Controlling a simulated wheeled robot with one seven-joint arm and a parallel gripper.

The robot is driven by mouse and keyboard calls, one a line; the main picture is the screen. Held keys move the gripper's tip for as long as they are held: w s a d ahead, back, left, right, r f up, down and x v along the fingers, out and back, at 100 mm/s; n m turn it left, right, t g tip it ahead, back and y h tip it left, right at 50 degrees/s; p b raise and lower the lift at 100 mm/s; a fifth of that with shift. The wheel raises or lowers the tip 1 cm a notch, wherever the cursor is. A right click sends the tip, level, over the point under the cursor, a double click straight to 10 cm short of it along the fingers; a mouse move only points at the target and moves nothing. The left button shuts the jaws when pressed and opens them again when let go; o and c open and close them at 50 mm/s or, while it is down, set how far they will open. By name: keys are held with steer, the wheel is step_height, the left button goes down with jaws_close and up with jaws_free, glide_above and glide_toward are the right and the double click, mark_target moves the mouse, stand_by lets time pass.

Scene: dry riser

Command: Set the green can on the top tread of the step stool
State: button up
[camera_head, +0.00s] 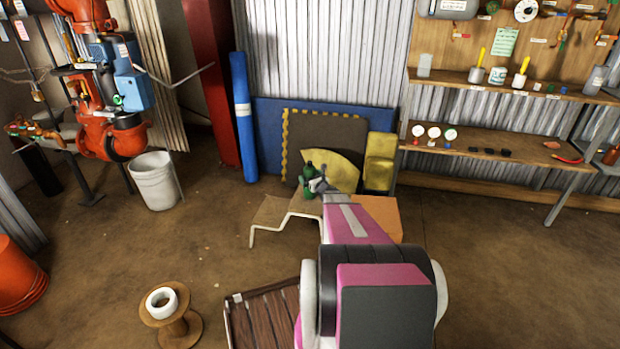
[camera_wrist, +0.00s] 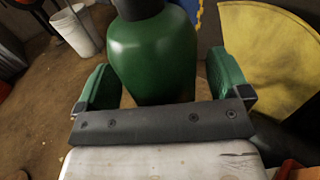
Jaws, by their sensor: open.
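The green can (camera_head: 308,172), bottle-shaped with a dark top, is over the top tread (camera_head: 304,206) of the step stool in the head view. Its base looks to be at the tread, but my gripper partly covers it and I cannot tell whether it touches. My gripper (camera_head: 318,184) is beside the can. In the wrist view, the can (camera_wrist: 152,55) is between the two green-padded fingers of my gripper (camera_wrist: 161,82). The fingers are open, with gaps on both sides of the can. The stool's lower tread (camera_head: 268,212) is to the left.
A cardboard box (camera_head: 382,212) is right of the stool, partly behind my arm. Yellow and dark panels (camera_head: 335,135) lean behind it. A white bucket (camera_head: 155,182), wooden spool (camera_head: 180,328) and slatted pallet (camera_head: 262,318) are on the floor. Floor left of the stool is clear.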

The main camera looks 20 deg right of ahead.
steer(key=s+d, duration=0.2)
steer(key=s, duration=0.8)
steer(key=s+a+r+n+g+y, duration=0.2)
steer(key=s+a+n+g, duration=0.1)
steer(key=a+n, duration=0.4)
steer(key=s+a+r+n+g+y, duration=0.25)
steer(key=a+n+g, duration=0.2)
steer(key=a, duration=0.45)
steer(key=s+a+r+n+g+y, duration=0.1)
steer(key=s+a+n+g+y, duration=0.2)
steer(key=a+n, duration=0.4)
steer(key=s+a+r+n+g+h, duration=0.2)
steer(key=s+n+g+h, duration=0.1)
steer(key=s+n+h, duration=0.2)
steer(key=s+a+r+n+g+h, duration=0.1)
steer(key=s+n+g+h, duration=0.3)
steer(key=s+n, duration=0.6)
steer(key=shift+s+a+r+h, duration=0.4)
steer(key=shift+s+r+h, duration=0.35)
steer(key=shift+s+h, duration=0.2)
